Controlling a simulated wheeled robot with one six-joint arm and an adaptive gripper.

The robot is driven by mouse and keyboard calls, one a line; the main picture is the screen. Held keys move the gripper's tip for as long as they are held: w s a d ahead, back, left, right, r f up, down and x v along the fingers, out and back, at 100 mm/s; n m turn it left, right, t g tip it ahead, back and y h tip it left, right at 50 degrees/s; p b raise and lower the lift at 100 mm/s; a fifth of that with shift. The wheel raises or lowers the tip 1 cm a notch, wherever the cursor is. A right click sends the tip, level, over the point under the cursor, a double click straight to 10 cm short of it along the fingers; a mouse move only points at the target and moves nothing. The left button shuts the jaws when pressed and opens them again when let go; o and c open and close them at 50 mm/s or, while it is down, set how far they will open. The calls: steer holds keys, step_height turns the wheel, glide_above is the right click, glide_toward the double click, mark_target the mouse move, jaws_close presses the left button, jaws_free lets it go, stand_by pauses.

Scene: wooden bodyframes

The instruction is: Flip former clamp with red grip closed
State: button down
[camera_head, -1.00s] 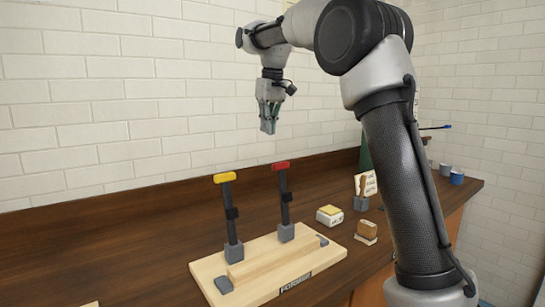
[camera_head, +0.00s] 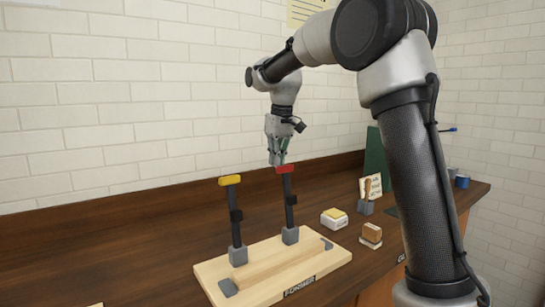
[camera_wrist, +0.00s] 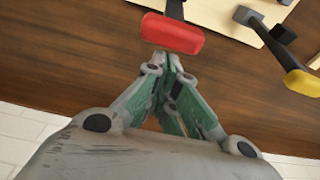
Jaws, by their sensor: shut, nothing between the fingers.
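The clamp with the red grip (camera_head: 285,169) stands upright on the wooden former board (camera_head: 222,268), its dark lever rising from a grey base block. The red grip also shows in the wrist view (camera_wrist: 172,33), just beyond my fingertips. My gripper (camera_head: 277,163) is shut and empty, with its fingertips right at the red grip in the head view; I cannot tell whether they touch it. A second clamp with a yellow grip (camera_head: 230,180) stands upright to the left on the same board. It also shows at the right of the wrist view (camera_wrist: 303,82).
A butter-like block in a white dish (camera_head: 334,217), a brush (camera_head: 371,235) and a small sign (camera_head: 371,187) stand right of the board. A dark green panel (camera_head: 377,158) and cups (camera_head: 462,181) are farther back. The white brick wall is close behind the wooden counter.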

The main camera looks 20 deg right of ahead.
steer(key=shift+s+r, duration=0.1)
steer(key=shift+s, duration=0.15)
